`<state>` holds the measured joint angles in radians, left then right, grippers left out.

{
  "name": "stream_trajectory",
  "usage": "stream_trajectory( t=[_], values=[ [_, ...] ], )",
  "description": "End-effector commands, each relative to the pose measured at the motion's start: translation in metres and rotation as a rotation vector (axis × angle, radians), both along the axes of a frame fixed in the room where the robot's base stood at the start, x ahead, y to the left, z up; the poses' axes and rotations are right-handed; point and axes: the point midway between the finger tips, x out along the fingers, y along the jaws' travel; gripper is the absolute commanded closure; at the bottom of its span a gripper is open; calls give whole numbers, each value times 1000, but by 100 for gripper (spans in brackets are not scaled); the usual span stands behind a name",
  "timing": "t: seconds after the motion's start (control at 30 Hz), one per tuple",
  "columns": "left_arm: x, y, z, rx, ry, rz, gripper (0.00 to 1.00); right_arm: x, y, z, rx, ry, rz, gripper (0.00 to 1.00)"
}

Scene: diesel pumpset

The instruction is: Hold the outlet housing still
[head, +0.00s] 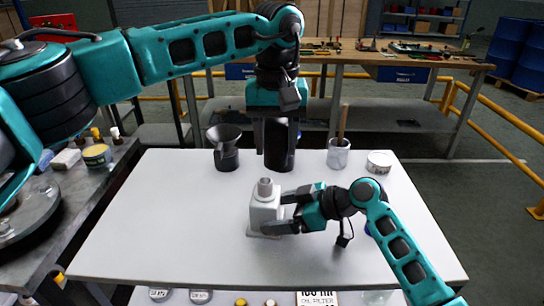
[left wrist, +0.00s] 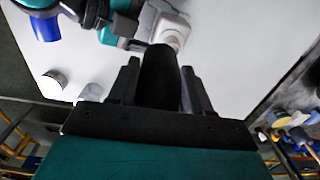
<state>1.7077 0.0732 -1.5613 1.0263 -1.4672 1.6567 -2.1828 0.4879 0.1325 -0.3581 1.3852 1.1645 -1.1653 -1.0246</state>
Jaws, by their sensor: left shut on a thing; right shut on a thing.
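The pale grey outlet housing (head: 264,207) stands upright on the white table, with a short round neck on top. My right gripper (head: 281,213) reaches it from the right and is shut on its body. The housing also shows at the top of the left wrist view (left wrist: 172,32), with the right gripper beside it. My left gripper (head: 276,148) points down behind the housing and is shut on a black cylinder (head: 280,157). This cylinder fills the space between the fingers in the left wrist view (left wrist: 160,75). I cannot tell whether its bottom touches the table.
A black funnel-topped vessel (head: 225,150) stands to the left of the cylinder. A grey cup (head: 338,154) with a wooden handle and a pale round tin (head: 379,162) stand at the back right. The white table (head: 150,235) is clear at its front and left.

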Motion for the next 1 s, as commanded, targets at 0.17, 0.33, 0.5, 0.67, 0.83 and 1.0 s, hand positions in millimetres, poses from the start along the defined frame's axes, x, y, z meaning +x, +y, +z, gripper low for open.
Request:
stream_trajectory(
  t=[0.17,0.33,0.5,0.67,0.83,1.0],
  values=[
    [0,1,-1,0,0,-4,95,0,0,0,0,0,0,70],
    [1,6,-10,0,2,-32,95,0,0,0,0,0,0,70],
    [3,13,-21,-2,1,-75,95,0,0,0,0,0,0,70],
    [4,19,-29,-1,0,-106,95,0,0,0,0,0,0,70],
    [4,21,-33,-1,-1,-121,95,0,0,0,0,0,0,70],
    [4,21,-33,-1,-1,-123,95,0,0,0,0,0,0,70]
  ],
)
